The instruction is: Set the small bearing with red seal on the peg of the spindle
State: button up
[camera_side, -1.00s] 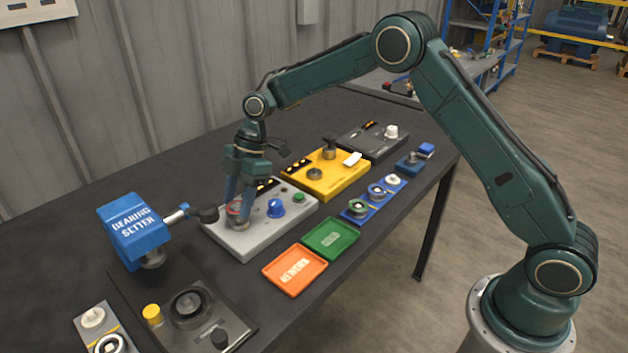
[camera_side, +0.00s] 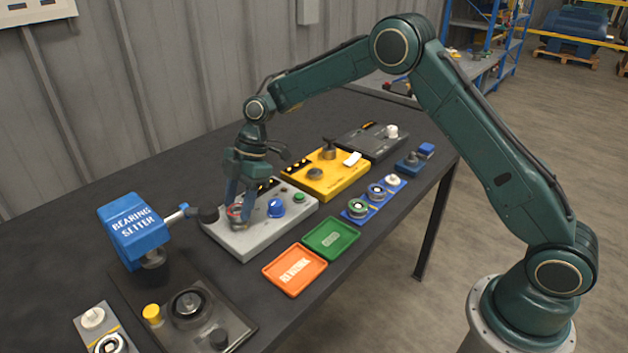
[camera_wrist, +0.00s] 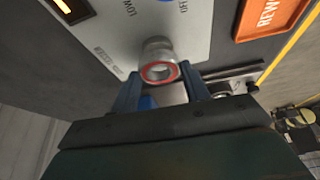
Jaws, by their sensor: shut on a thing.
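My gripper (camera_wrist: 162,88) is shut on the small bearing with red seal (camera_wrist: 174,71), which shows as a red-rimmed ring between the fingertips in the wrist view. In the side view my gripper (camera_side: 238,206) is low over the left part of a grey box (camera_side: 243,244), and a bit of red shows between its fingers. A short grey metal cylinder (camera_wrist: 157,46) stands on the grey panel directly behind the ring in the wrist view. I cannot tell whether the ring is around it or apart from it. The fingers partly hide this spot in the side view.
The blue bearing setter (camera_side: 133,230) stands left of my gripper, its handle close to the grey box. A blue knob (camera_side: 276,208) is just right of the fingers. Orange (camera_side: 294,271) and green (camera_side: 331,238) trays lie in front. A yellow box (camera_side: 335,181) stands further back.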

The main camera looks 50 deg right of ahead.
jog(key=shift+f, duration=0.7)
dwell(1.2)
jog(key=o, duration=1.6)
jog(key=shift+r, duration=0.1)
notch_tip(320, 180, up, 8)
jog(key=shift+f, duration=0.1)
dwell(1.1)
dwell(0.3)
